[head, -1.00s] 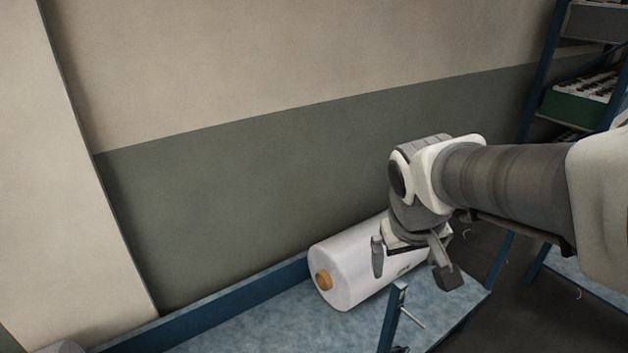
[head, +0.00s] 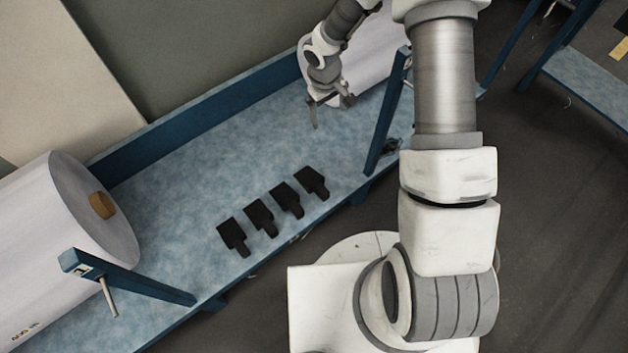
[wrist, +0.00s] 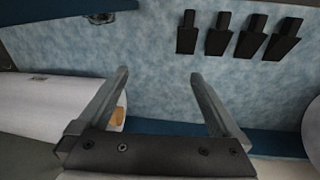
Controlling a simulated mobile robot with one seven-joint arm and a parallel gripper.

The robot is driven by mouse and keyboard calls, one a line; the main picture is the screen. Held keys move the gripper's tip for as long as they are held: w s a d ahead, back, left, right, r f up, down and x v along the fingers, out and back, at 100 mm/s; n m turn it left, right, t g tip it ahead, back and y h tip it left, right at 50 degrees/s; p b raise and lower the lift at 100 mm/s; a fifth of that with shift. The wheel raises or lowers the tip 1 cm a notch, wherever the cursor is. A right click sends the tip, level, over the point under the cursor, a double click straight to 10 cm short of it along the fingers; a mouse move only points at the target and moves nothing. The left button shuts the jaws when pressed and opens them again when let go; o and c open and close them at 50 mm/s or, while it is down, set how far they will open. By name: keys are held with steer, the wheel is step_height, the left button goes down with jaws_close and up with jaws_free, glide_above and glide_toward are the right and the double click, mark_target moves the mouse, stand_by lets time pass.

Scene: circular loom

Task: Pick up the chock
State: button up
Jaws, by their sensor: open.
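Several black chocks lie in a row on the blue-grey shelf (head: 190,165), near its front edge in the head view. They are the nearest-left chock (head: 234,236), a second (head: 261,217), a third (head: 287,199) and one at the right end (head: 312,182). The wrist view shows them at the top right, the leftmost chock (wrist: 187,32) closest to my fingers. My gripper (head: 332,113) is open and empty above the shelf, beyond the row and beside the right roll. In the wrist view my spread fingers (wrist: 159,75) have only bare shelf between them, apart from the chocks.
Blue posts rise at the front edge, one left (head: 130,278) and one right (head: 388,120) near my arm. A blue rail (head: 200,118) runs along the back.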

steer(key=n+g+y+b, duration=0.1)
steer(key=b, duration=0.2)
glide_above(314, 181)
step_height(314, 181, down, 17)
step_height(314, 181, down, 11)
steer(key=b, duration=0.3)
steer(key=shift+a, duration=0.1)
steer(key=shift+f+b, duration=1.4)
steer(key=shift+f, duration=1.65)
steer(key=c, duration=1.5)
